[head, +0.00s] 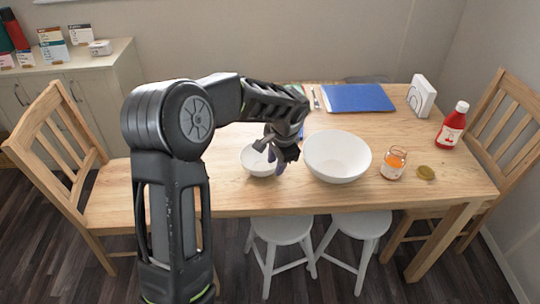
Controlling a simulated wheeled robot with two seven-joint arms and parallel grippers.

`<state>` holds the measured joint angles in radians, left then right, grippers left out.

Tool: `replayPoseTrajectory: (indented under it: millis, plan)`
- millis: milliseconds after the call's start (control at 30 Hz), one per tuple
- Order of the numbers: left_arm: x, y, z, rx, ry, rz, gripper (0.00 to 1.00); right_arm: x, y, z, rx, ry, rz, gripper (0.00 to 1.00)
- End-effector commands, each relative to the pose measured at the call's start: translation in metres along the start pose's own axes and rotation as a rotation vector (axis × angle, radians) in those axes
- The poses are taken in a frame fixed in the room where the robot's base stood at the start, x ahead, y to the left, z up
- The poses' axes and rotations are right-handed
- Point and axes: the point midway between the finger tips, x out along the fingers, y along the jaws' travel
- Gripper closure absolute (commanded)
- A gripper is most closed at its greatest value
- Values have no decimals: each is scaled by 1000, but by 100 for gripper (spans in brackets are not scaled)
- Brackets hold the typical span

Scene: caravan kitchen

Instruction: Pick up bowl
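A small white bowl (256,169) stands on the wooden table near its front edge. A larger white bowl (337,157) stands just to its right. My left gripper (273,163) points down over the right side of the small bowl. Its fingers overlap the bowl's right rim in the head view and look spread, with a gap between them. I cannot tell whether a finger touches the bowl. The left arm hides part of the table behind. My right gripper is not in view.
An open orange jar (394,164), its lid (426,173), a red bottle (452,126) and a white box (421,96) stand at the table's right. A blue folder (357,98) lies at the back. Wooden chairs flank the table; white stools (281,230) stand in front.

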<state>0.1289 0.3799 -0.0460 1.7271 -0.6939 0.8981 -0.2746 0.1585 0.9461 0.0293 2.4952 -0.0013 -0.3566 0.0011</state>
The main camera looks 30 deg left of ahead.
Motion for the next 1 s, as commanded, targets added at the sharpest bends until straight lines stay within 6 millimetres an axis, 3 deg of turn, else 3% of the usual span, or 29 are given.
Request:
replayPoseTrajectory:
  millis: [100, 367, 633, 1000]
  plan:
    - [-9, -11, 5, 1, -15, -20, 69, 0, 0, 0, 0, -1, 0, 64]
    - [-7, -10, 5, 1, -16, -18, 69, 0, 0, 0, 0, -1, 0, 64]
    - [17, -10, 5, 2, -16, -16, 69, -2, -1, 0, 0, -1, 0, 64]
    - [21, -11, 5, 1, -16, -16, 69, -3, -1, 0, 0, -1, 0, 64]
